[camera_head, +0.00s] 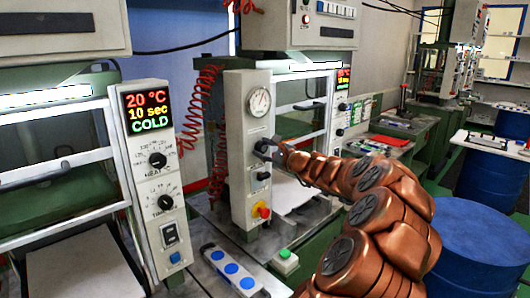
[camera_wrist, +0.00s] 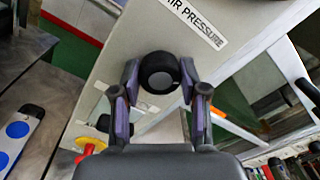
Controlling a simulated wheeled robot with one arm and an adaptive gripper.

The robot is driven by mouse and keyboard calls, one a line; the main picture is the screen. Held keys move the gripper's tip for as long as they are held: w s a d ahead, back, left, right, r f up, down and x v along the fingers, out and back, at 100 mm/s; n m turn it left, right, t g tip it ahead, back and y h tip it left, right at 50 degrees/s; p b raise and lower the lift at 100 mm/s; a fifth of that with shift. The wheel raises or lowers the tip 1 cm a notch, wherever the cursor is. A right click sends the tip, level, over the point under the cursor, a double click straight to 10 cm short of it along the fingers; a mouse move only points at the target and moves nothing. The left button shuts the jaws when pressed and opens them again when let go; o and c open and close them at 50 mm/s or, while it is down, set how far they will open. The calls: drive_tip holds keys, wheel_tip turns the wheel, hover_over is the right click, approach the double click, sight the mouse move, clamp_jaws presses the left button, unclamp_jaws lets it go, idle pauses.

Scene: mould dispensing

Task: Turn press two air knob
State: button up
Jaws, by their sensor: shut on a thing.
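The air knob is a round black knob on the grey-white front panel (camera_head: 237,160) of the middle press. In the wrist view the knob (camera_wrist: 160,73) sits between the two fingertips, below a label ending in "IR PRESSURE" (camera_wrist: 196,20). My gripper (camera_wrist: 158,80) is shut on the knob, with one finger on each side. In the head view my gripper (camera_head: 268,148) is at the panel, below the round gauge (camera_head: 259,101), and partly hides the knob.
Below the knob are another black switch (camera_head: 262,176) and a red knob on yellow (camera_head: 262,211). The left press shows "20 °C" (camera_head: 148,112). Blue barrels (camera_head: 470,245) stand at right.

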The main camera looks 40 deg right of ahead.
drive_tip(key=shift+r, duration=0.15)
drive_tip(key=o, duration=1.1)
drive_tip(key=shift+o, duration=0.2)
drive_tip(key=shift+s+f, duration=0.1)
drive_tip(key=shift+f, duration=0.1)
drive_tip(key=s, duration=1.2)
drive_tip(key=shift+a, duration=0.3)
drive_tip(key=shift+w, duration=0.1)
